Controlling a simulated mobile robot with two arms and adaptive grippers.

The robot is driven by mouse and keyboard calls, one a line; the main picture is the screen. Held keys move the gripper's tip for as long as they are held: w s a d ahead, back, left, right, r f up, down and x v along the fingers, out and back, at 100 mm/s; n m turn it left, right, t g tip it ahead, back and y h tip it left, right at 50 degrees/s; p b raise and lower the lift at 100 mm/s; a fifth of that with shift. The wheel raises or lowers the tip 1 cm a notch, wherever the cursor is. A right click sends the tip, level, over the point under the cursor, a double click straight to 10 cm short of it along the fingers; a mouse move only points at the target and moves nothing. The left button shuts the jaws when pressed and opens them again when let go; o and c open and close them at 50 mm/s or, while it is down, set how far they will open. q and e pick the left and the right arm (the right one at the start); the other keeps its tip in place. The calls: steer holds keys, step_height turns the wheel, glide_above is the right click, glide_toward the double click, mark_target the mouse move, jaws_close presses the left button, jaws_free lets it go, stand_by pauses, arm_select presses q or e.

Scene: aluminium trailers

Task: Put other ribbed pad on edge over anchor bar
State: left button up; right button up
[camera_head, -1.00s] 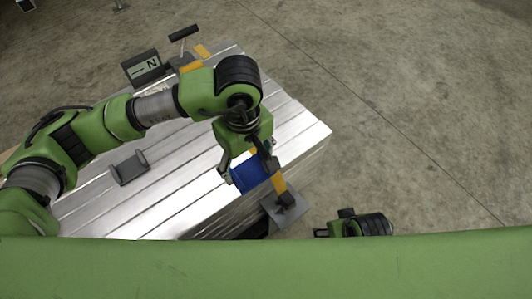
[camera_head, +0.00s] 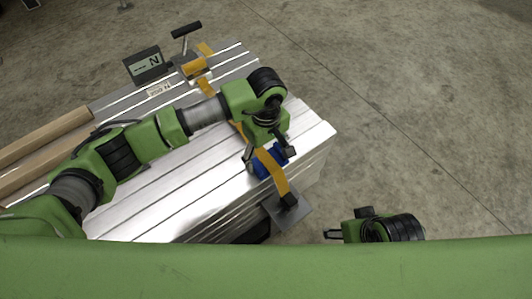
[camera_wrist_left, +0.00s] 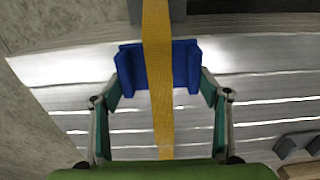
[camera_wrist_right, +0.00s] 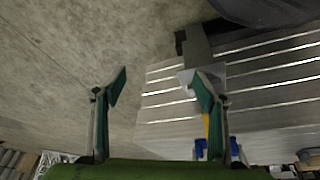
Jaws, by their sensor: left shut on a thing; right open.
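A blue pad (camera_head: 264,168) is held by my left gripper (camera_head: 270,157) at the near right end of the silver stack. In the left wrist view the pad (camera_wrist_left: 186,66) sits between the two fingers, with the yellow strap (camera_wrist_left: 157,90) running across its middle. The strap (camera_head: 273,170) slopes down past the stack's edge to a dark anchor piece (camera_head: 288,201) on a grey plate. Whether the pad rests on the stack is unclear. My right gripper (camera_wrist_right: 160,85) is open and empty, away from the stack. A grey channel-shaped piece (camera_wrist_left: 298,144) lies on the stack.
The silver stack (camera_head: 180,205) fills the middle. Brown planks (camera_head: 45,140) lie at left. The concrete floor (camera_head: 420,120) to the right is clear.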

mark_target(266, 159)
arm_select(q)
steer(key=shift+r, duration=0.1)
steer(key=o, duration=1.2)
steer(key=shift+c, duration=0.2)
steer(key=shift+r, duration=0.2)
step_height(266, 159, up, 12)
steer(key=p, duration=0.1)
steer(key=shift+f+p, duration=0.15)
steer(key=shift+p, duration=0.2)
arm_select(e)
steer(key=x, duration=0.6)
steer(key=shift+s, duration=0.4)
